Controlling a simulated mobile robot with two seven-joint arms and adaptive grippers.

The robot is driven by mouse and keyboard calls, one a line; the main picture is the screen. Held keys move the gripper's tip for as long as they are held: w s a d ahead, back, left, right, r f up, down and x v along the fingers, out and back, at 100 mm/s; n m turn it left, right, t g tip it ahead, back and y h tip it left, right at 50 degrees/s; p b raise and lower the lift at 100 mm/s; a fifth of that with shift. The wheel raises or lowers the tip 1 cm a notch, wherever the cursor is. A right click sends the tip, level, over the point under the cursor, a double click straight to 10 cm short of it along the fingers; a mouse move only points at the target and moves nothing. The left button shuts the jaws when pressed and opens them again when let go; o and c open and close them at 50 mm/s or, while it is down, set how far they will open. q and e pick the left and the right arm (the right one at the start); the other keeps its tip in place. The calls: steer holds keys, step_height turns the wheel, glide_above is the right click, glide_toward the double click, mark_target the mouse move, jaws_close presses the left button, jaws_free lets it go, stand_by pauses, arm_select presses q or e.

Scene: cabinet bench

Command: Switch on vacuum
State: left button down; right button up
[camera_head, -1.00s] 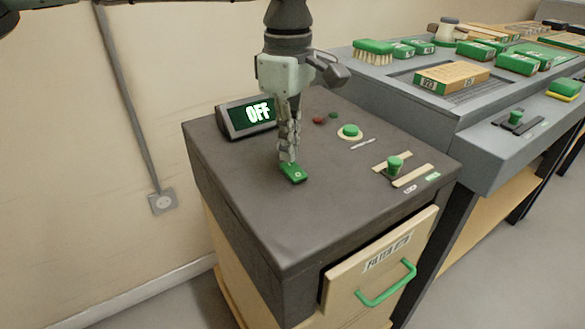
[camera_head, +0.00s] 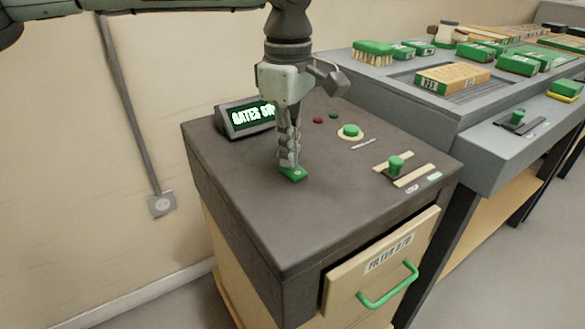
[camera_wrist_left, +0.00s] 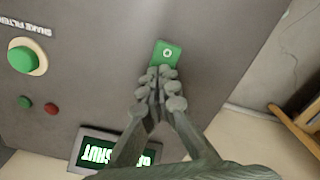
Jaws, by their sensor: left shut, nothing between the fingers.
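A small green rocker switch (camera_head: 294,175) with a ring mark sits on the dark top of the cabinet (camera_head: 330,215). My left gripper (camera_head: 287,164) points down with its fingers shut and empty, its tips at the switch's far end. In the left wrist view the fingertips (camera_wrist_left: 162,73) overlap one edge of the green switch (camera_wrist_left: 167,52); whether they press it I cannot tell. The display (camera_head: 247,118) shows "GATES S…", partly hidden by the gripper; the wrist view shows "SHUT" upside down (camera_wrist_left: 98,152). My right gripper is not in view.
A round green button (camera_head: 350,131), a green slider knob (camera_head: 395,165) and red and green lamps (camera_head: 318,120) are on the same top. A drawer with a green handle (camera_head: 388,288) stands slightly out. A grey bench (camera_head: 460,120) with brushes and boxes adjoins at right.

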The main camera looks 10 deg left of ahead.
arm_select(q)
steer(key=shift+f, duration=0.15)
steer(key=shift+r+p, duration=2.1)
steer(key=shift+r, duration=1.45)
